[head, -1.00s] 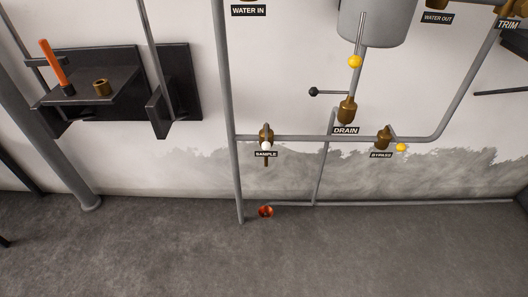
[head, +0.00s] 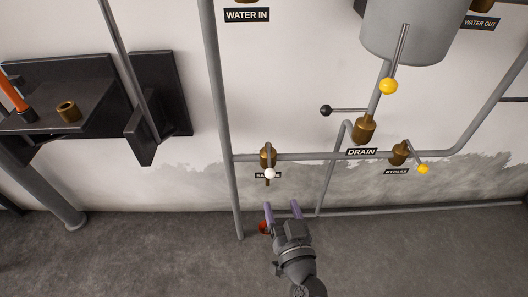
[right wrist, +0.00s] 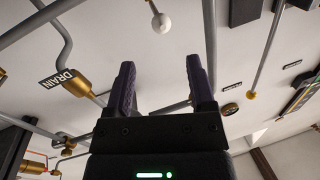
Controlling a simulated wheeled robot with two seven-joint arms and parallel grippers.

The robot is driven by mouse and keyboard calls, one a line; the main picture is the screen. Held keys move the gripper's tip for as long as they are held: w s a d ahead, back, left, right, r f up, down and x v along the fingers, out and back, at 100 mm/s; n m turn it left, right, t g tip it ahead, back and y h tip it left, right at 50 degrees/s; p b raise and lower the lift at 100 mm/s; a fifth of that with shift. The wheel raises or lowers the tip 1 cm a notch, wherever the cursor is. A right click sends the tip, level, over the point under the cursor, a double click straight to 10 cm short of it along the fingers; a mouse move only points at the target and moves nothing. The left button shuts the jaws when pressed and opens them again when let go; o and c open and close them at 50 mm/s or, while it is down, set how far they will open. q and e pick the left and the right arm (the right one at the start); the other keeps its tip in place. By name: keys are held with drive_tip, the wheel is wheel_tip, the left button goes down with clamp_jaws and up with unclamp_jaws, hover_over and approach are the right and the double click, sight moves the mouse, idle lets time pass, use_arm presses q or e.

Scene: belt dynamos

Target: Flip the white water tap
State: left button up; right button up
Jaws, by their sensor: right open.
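The white water tap (head: 270,174) is a white ball on a short lever at a brass valve (head: 268,157), over a sample label that is partly covered. The white ball also shows at the top of the right wrist view (right wrist: 161,23). My right gripper (head: 283,207) is open and empty, with purple fingers, below the white ball and apart from it in the head view. In the right wrist view its two fingers (right wrist: 160,85) stand apart with nothing between them. My left gripper is not in view.
Grey pipes run around the valve. To the right are the drain valve (head: 364,129) with a black knob, the bypass valve (head: 399,152) and yellow knobs (head: 389,86). A red-orange thing (head: 264,227) lies low beside my right gripper. A dark shelf (head: 45,118) is at left.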

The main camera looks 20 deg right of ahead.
sight(270, 172)
drive_tip(key=w+b, duration=0.1)
drive_tip(key=w, duration=0.2)
drive_tip(key=w+b, duration=0.1)
drive_tip(key=w, duration=0.2)
drive_tip(key=w+b, duration=0.2)
drive_tip(key=w, duration=0.1)
drive_tip(key=shift+d+f, duration=0.15)
drive_tip(key=shift+d, duration=0.15)
drive_tip(key=shift+w, duration=0.55)
drive_tip(key=shift+r, duration=0.2)
drive_tip(key=shift+c, duration=0.4)
drive_tip(key=c, duration=0.5)
clamp_jaws()
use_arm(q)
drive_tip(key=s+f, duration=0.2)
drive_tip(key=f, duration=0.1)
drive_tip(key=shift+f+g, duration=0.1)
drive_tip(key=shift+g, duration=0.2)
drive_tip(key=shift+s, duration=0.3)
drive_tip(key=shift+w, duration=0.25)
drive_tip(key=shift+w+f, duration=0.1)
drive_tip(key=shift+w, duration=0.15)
